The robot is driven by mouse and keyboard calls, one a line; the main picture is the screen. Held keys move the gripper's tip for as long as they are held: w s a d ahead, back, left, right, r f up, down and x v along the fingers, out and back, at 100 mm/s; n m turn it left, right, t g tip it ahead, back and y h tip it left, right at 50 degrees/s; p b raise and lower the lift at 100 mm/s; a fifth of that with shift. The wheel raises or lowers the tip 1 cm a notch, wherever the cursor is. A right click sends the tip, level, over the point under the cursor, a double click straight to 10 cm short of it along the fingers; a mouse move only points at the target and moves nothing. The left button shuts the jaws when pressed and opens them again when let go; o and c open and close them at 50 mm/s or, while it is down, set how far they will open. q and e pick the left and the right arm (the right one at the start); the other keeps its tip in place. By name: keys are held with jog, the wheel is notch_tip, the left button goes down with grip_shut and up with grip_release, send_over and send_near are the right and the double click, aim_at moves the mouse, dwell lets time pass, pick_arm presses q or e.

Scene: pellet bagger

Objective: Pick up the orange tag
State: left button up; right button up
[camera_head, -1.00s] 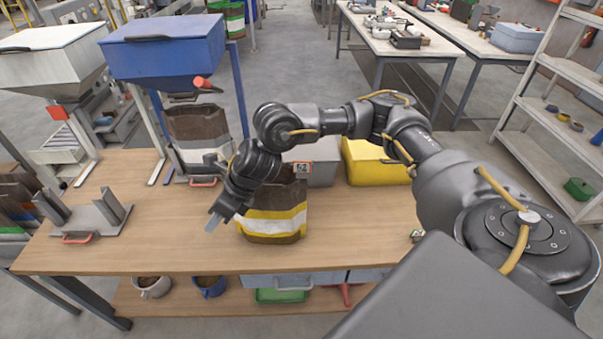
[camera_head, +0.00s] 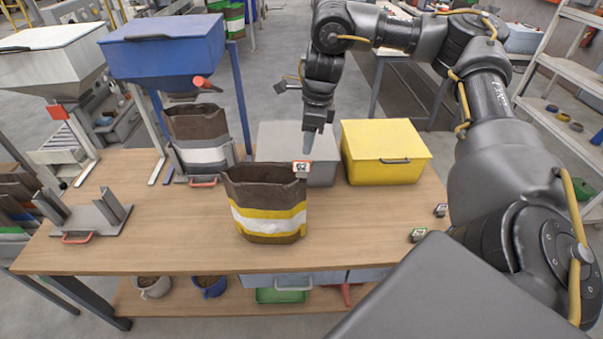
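A small tag (camera_head: 302,169) with an orange-red edge and a pale face with dark marks shows at the upper right rim of the open brown bag (camera_head: 268,192). I cannot tell whether it is fixed to the bag or stands behind it. My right gripper (camera_head: 309,151) points down just above and slightly right of the tag, in front of the grey box. A small gap shows between its tip and the tag. Its fingers overlap in this view, so their opening is unclear. My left gripper is not in view.
A grey lidded box (camera_head: 320,172) and a yellow lidded box (camera_head: 385,152) stand at the back of the wooden table (camera_head: 160,245). Two small tags or blocks (camera_head: 418,235) (camera_head: 440,210) lie at the right. A blue hopper (camera_head: 165,50) stands over another bag at the left.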

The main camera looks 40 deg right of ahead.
aim_at(302, 163)
jog(key=shift+w+a+f, duration=0.1)
jog(key=shift+w+f, duration=0.1)
jog(key=shift+f, duration=1.25)
jog(key=shift+a+f, duration=0.25)
jog(key=shift+f, duration=0.3)
jog(key=shift+w+a+f+p, duration=0.2)
jog(key=shift+f+p, duration=0.15)
jog(key=shift+f, duration=0.65)
jog(key=shift+w+a+f+p, duration=0.15)
jog(key=shift+f+p, duration=0.15)
jog(key=shift+f, duration=0.65)
jog(key=shift+d, duration=0.1)
grip_shut()
